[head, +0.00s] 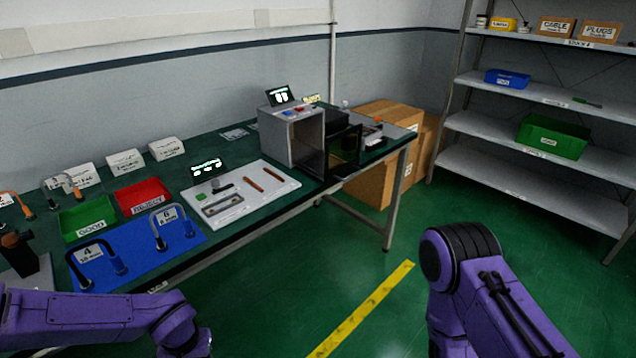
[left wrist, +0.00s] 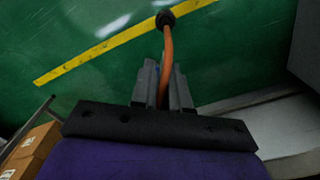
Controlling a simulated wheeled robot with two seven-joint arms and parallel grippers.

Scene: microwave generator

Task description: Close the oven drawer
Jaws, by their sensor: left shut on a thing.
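The oven (head: 290,140) is a grey box with coloured buttons on top, standing near the far right end of the green bench. A dark panel (head: 345,146) with a see-through pane stands out from its open right side; I cannot tell whether it is a door or a drawer front. My left gripper (left wrist: 163,80) is shut on an orange cable (left wrist: 167,55) with a black round end, held over the green floor. In the head view only my left arm shows at the bottom left, well away from the oven. My right arm shows at the bottom right; its gripper is out of view.
The bench (head: 240,240) carries a green bin (head: 87,219), a red bin (head: 143,196), a blue mat (head: 140,255) with cables, and a white board (head: 240,192). Cardboard boxes (head: 375,185) stand behind the bench end. A shelf rack (head: 520,160) is at right. The middle floor is clear.

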